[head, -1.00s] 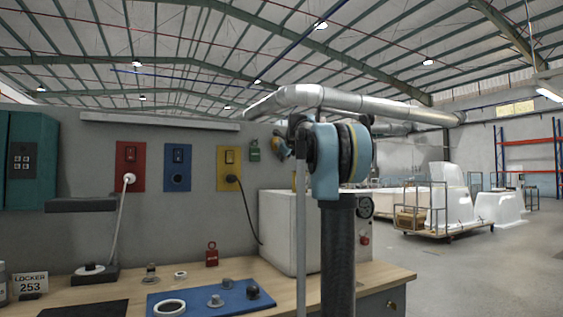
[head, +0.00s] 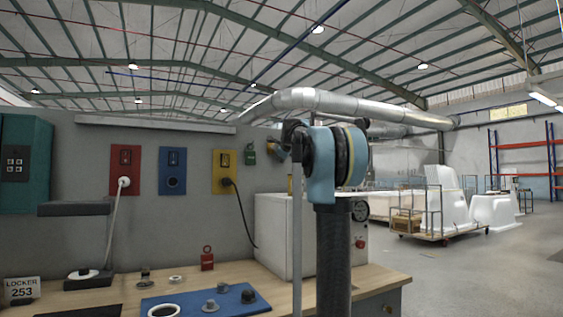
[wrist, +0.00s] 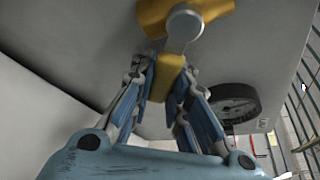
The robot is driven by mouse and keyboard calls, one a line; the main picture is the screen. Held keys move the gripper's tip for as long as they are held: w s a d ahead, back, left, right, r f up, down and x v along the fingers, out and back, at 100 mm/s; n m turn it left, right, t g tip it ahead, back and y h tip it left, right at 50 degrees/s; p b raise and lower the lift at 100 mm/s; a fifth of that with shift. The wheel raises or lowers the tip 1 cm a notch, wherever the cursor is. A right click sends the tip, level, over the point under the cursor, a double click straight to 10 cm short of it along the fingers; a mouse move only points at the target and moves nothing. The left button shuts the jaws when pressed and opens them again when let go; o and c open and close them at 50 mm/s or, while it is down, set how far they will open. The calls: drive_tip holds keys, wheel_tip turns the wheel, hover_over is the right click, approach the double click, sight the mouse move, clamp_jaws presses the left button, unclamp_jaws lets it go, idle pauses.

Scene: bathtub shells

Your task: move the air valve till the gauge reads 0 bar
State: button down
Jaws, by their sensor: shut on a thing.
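The air valve has a yellow lever (wrist: 162,84) on a pale panel in the wrist view, with a round grey hub (wrist: 185,24) at its top. The lever hangs down from the hub in that picture. My gripper (wrist: 167,78) has its blue fingers on either side of the lever and is shut on it. The gauge (wrist: 235,103) has a black rim and sits right of the lever, seen at a slant. My arm hides most of the gripper there.
The white cabinet (head: 285,232) stands on a wooden bench (head: 240,275) with a blue mat (head: 190,306) holding small parts. A red padlock (head: 207,258) stands left of the cabinet. Open floor (head: 470,265) lies to the right, before carts with white tub shells (head: 448,200).

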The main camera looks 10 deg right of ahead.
drive_tip(key=c, duration=1.5)
unclamp_jaws()
drive_tip(key=v, duration=1.2)
drive_tip(key=shift+f, duration=0.1)
